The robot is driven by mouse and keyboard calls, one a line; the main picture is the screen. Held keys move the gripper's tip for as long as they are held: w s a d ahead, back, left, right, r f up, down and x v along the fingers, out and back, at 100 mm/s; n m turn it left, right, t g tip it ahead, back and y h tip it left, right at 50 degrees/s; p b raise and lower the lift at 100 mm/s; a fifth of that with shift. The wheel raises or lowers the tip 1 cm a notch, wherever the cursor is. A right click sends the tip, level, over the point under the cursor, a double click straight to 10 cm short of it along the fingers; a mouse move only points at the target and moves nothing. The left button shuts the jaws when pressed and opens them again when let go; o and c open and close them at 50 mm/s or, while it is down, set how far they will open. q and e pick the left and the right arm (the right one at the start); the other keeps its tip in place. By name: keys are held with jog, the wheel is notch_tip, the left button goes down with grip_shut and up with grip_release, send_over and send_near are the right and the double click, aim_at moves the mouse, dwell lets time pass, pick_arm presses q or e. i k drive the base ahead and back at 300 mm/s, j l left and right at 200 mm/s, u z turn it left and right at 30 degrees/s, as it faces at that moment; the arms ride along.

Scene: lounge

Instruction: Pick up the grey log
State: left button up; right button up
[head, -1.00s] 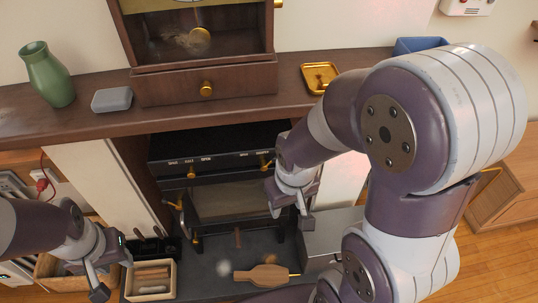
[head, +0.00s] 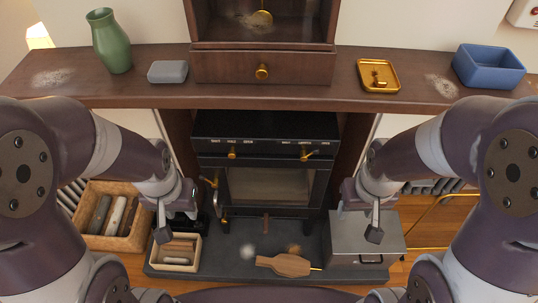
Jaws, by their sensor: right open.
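Several logs lie in a wicker basket (head: 138,238) on the floor at the left. The dark grey log (head: 98,214) is at its left side, leaning beside a whitish log (head: 116,216) and a brown one. My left gripper (head: 172,228) hangs to the right of the basket, above the small crate, apart from the grey log. One fingertip shows clearly, so its opening is hard to judge. My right gripper (head: 367,228) is open and empty over the grey metal box at the right, far from the log.
A small crate (head: 198,257) of sticks stands on the dark hearth (head: 230,262), with wooden bellows (head: 285,265) and a metal box (head: 365,250). The stove (head: 270,185) is behind. The mantel shelf (head: 120,92) holds a green vase (head: 110,42), grey block, brass tray and blue bin.

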aim_at(102, 212)
jog(key=u, duration=1.8)
jog(key=i+j+z, duration=0.1)
jog(key=z, duration=0.4)
jog(key=i+j+z, duration=0.1)
jog(key=z, duration=0.35)
jog(key=i+j+z, duration=0.1)
jog(key=j+z, duration=0.15)
jog(key=z, duration=0.25)
jog(key=i+j+z, duration=0.15)
jog(key=j+z, duration=0.25)
jog(key=j, duration=1.05)
jog(key=j+z, duration=0.4)
jog(key=j, duration=1)
jog(key=i+j, duration=0.1)
jog(key=j, duration=1.25)
jog(key=i, duration=0.05)
